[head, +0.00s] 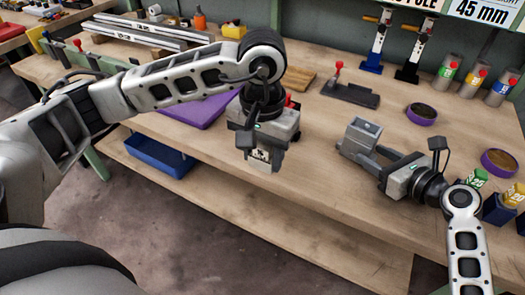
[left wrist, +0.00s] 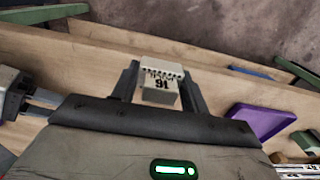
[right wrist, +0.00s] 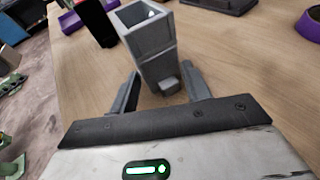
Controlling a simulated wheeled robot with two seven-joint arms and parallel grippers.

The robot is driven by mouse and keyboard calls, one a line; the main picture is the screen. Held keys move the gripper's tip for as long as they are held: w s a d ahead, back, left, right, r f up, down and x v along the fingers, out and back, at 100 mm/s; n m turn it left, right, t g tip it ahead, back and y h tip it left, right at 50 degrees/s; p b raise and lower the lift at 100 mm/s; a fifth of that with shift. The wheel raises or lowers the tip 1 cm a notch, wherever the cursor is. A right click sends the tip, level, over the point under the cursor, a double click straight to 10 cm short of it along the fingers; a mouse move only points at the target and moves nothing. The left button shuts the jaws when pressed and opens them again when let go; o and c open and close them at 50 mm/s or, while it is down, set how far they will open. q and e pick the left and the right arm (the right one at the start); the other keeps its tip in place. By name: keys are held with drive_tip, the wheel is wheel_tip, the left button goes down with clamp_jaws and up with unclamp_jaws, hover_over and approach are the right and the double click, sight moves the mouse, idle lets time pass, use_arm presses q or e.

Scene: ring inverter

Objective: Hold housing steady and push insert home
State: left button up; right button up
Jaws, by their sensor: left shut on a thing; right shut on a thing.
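My left gripper (head: 262,168) is shut on a pale insert (head: 262,158) and holds it in the air near the bench's front edge. In the left wrist view the insert (left wrist: 160,88) sits between the fingers, with "16" printed on its face and a row of small dark slots along one edge. My right gripper (head: 372,158) is shut on the grey housing (head: 363,131), a square hollow block near the bench top. In the right wrist view the housing (right wrist: 150,48) shows its open end upward and a small block low on its near side. The insert is apart from the housing, to its left.
A purple mat (head: 196,108) lies left behind my left gripper. A red-knobbed clamp on a dark base (head: 350,94) stands behind the housing. Purple-rimmed round dishes (head: 422,113), spray cans (head: 470,82) and small boxes (head: 475,180) are at right. The bench front is clear.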

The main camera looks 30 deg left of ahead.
use_arm(q)
drive_tip(key=shift+w, duration=0.1)
drive_tip(key=w+d+r+m, duration=0.1)
drive_tip(key=w+d+r, duration=0.4)
drive_tip(key=w+d, duration=0.2)
drive_tip(key=w+d+r+m, duration=0.1)
drive_tip(key=w+d+r, duration=0.3)
drive_tip(key=w+d, duration=0.4)
drive_tip(key=w, duration=0.3)
drive_tip(key=shift+r, duration=0.35)
drive_tip(key=shift+s+d+f, duration=0.1)
hover_over(358, 139)
drive_tip(key=w, duration=0.2)
drive_tip(key=shift+w+d+f, duration=0.1)
drive_tip(key=shift+d+f, duration=0.05)
drive_tip(key=shift+f, duration=1.3)
drive_tip(key=shift+d+f, duration=0.1)
drive_tip(key=shift+f, duration=1.3)
drive_tip(key=shift+m, duration=0.4)
drive_tip(key=shift+f, duration=0.8)
drive_tip(key=o, duration=1.1)
drive_tip(key=shift+c, duration=0.2)
drive_tip(key=shift+r, duration=0.1)
